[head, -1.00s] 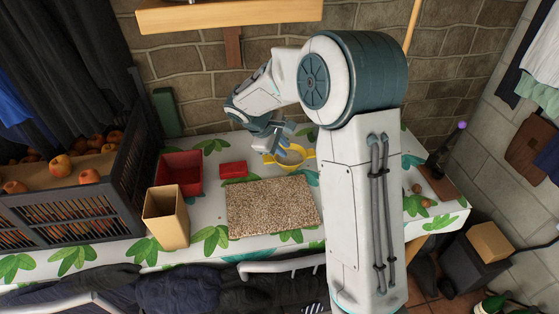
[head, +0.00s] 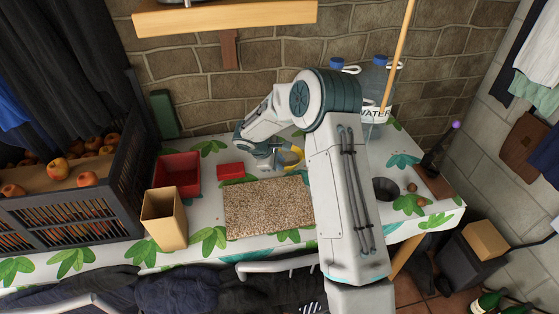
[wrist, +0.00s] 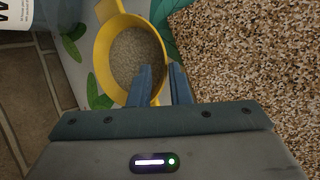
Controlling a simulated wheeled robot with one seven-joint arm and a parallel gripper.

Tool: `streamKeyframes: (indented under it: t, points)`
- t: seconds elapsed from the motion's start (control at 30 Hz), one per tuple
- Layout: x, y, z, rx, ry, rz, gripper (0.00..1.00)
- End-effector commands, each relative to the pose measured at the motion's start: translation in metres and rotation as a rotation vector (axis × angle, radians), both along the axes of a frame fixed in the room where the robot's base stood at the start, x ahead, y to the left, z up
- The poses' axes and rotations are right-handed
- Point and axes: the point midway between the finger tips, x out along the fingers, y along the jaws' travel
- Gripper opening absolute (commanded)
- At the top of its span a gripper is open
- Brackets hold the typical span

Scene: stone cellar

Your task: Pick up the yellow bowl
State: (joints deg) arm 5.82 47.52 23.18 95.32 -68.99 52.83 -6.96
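The yellow bowl (head: 296,154) stands on the leaf-patterned table behind the speckled mat, partly hidden by my arm. In the wrist view the bowl (wrist: 103,62) is upright, with a handle at its far side and a grainy grey-brown inside. My gripper (wrist: 159,72) is low at the bowl's near right rim. Its two blue fingers are apart, the left one overlapping the rim and the right one just outside it. Rim contact is not clear. In the head view my gripper (head: 276,158) is at the bowl's left side.
The speckled mat (head: 268,207) lies in front of the bowl. A red box (head: 230,171), a red bin (head: 178,175) and a tan container (head: 163,219) stand left. Water bottles (head: 376,85) stand behind my arm, and a dark round cup (head: 386,189) to its right.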

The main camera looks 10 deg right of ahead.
Motion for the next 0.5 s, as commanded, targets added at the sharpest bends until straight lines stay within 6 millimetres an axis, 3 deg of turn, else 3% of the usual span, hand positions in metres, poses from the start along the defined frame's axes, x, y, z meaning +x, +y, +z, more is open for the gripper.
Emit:
streamKeyframes:
  t: [0.5]
  points:
    - [0.013,-0.02,-0.044,0.002,0.0,0.001,0.17]
